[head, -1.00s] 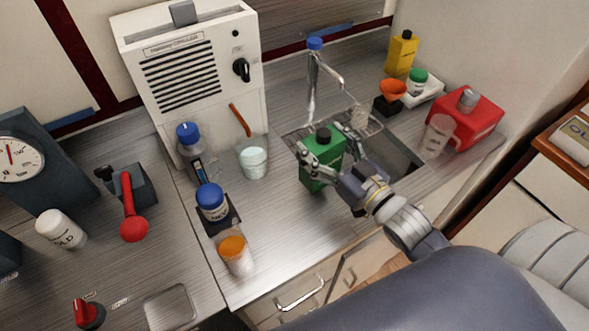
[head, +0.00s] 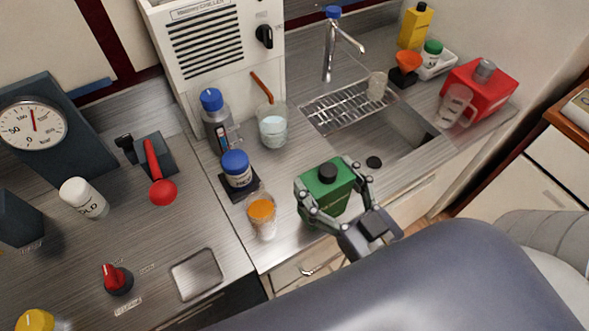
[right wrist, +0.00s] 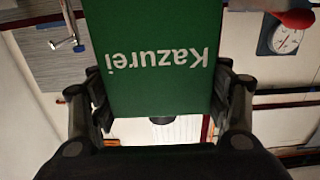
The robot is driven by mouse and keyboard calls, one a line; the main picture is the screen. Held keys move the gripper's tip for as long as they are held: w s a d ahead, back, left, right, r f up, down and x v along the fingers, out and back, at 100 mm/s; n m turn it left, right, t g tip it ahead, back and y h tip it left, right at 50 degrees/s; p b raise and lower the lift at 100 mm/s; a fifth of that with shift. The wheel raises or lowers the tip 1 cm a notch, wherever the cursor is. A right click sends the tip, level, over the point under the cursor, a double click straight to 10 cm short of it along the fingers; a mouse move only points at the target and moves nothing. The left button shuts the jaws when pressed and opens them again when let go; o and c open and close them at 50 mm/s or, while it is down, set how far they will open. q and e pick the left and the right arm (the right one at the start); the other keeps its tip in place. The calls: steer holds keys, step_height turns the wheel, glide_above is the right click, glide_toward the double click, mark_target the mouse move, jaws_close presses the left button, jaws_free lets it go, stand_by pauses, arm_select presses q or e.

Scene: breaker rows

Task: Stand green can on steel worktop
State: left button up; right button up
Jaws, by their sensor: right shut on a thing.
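The green can (head: 326,188), a boxy container with a black cap, is held upright between the fingers of my right gripper (head: 335,200). My left gripper is not in view.
A sink (head: 400,130) lies behind right. A lever with a red knob (head: 162,190), a white bottle (head: 83,198) and a square plate (head: 196,274) are on the left counter.

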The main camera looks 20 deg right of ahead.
steer(key=w+d+f, duration=0.2)
steer(key=w, duration=0.5)
steer(key=w+d+f+p, duration=0.1)
steer(key=w+d+f, duration=0.1)
steer(key=w, duration=0.5)
steer(key=shift+w+d+f, duration=0.3)
steer(key=shift+d+f, duration=0.05)
steer(key=shift+d, duration=0.4)
steer(key=shift+f, duration=0.1)
steer(key=o, duration=1.7)
steer(key=shift+f, duration=0.2)
steer(key=s, duration=0.4)
steer(key=s+d+b, duration=0.1)
steer(key=s, duration=0.3)
steer(key=s+b, duration=0.1)
steer(key=s, duration=0.3)
steer(key=shift+d+r, duration=0.15)
steer(key=shift+d, duration=0.15)
